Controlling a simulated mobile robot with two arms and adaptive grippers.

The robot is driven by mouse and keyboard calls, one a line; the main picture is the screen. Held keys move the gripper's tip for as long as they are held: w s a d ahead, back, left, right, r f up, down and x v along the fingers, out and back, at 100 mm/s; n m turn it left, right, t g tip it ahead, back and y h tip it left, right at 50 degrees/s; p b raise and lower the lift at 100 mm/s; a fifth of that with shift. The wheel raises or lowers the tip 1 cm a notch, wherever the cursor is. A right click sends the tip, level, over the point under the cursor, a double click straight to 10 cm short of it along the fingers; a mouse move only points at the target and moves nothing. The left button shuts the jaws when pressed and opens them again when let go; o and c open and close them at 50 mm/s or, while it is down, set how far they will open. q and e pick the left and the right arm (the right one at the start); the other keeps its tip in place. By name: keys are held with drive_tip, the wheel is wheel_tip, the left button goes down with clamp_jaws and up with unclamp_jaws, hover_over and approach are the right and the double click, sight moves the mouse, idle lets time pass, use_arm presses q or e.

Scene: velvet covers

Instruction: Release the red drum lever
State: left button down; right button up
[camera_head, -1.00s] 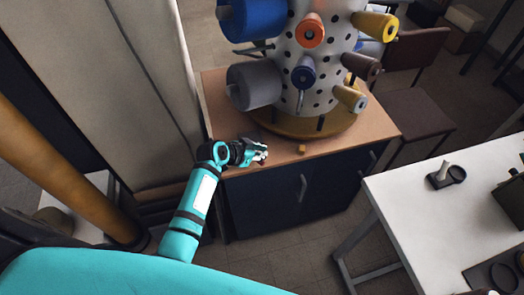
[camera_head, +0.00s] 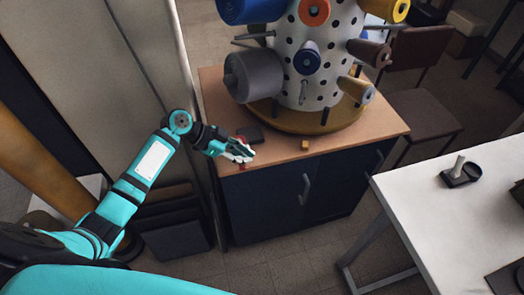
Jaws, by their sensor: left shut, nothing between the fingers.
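The drum (camera_head: 330,75) is a white perforated cylinder carrying coloured spools. It stands on a round yellow-brown base (camera_head: 285,125) on a wooden cabinet top. A small red piece (camera_head: 241,166), probably the red lever, shows at the front left edge of the cabinet top, mostly hidden by my left gripper. A small black block (camera_head: 251,134) lies just behind the gripper. My left gripper (camera_head: 246,152) is shut and empty, right at the red piece; I cannot tell if they touch. My right gripper is not in view.
A small orange block (camera_head: 305,145) sits on the cabinet top (camera_head: 385,125) in front of the base. Spools stick out low, such as the grey one (camera_head: 253,76). A tall panel (camera_head: 140,60) stands close on the left. A white table (camera_head: 440,210) is at right.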

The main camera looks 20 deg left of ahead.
use_arm(q)
drive_tip(key=shift+s+a+f+b, duration=0.1)
drive_tip(key=shift+s+a+b, duration=0.2)
drive_tip(key=shift+a, duration=0.1)
idle(0.3)
drive_tip(key=s+a+r, duration=0.1)
drive_tip(key=a+r, duration=0.2)
drive_tip(key=r, duration=0.5)
drive_tip(key=shift+a+r, duration=0.35)
drive_tip(key=shift+a, duration=0.05)
idle(0.3)
